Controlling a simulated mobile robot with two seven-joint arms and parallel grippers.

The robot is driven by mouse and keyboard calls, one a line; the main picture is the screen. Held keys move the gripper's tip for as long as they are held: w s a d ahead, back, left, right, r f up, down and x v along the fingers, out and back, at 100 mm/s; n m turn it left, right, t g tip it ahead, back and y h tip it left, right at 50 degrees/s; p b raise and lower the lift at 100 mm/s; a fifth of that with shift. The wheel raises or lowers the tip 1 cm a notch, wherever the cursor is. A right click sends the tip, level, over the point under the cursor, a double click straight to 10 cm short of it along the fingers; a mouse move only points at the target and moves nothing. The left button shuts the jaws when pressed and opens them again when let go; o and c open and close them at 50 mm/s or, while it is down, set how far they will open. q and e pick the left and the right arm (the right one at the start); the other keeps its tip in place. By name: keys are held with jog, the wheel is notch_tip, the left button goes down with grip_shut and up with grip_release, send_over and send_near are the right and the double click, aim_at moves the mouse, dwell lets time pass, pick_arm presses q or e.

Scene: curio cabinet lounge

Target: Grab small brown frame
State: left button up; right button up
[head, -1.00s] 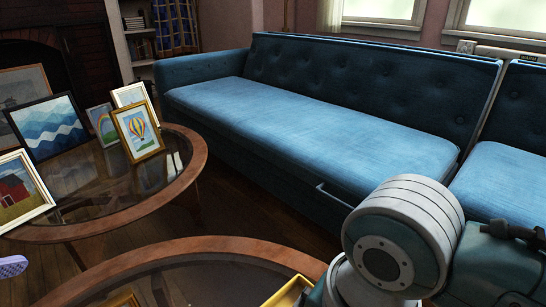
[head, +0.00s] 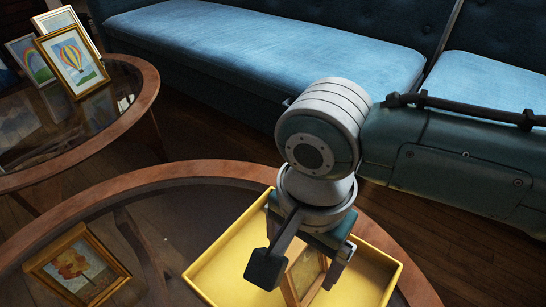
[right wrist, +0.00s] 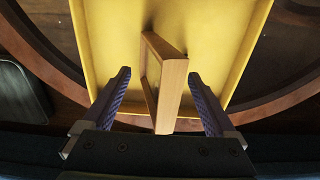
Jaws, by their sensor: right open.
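A small brown wooden frame (head: 306,272) stands on edge in the yellow tray (head: 228,262), partly hidden by my right gripper in the head view. In the right wrist view the frame (right wrist: 172,90) is upright and slightly angled. My right gripper (head: 302,268) is over the tray with its jaws open. In the right wrist view its two purple-padded fingers (right wrist: 159,76) are on either side of the frame, with visible gaps. My left gripper is not in view.
The tray is on a round glass table with a wooden rim (head: 112,195). Another gold-brown frame with a flower picture (head: 78,266) is at left. Several frames, including a balloon picture (head: 73,60), stand on a second table. A blue sofa (head: 262,50) is behind.

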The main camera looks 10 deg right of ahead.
jog(key=shift+f, duration=0.85)
jog(key=shift+r, duration=0.1)
jog(key=shift+c, duration=0.2)
grip_shut()
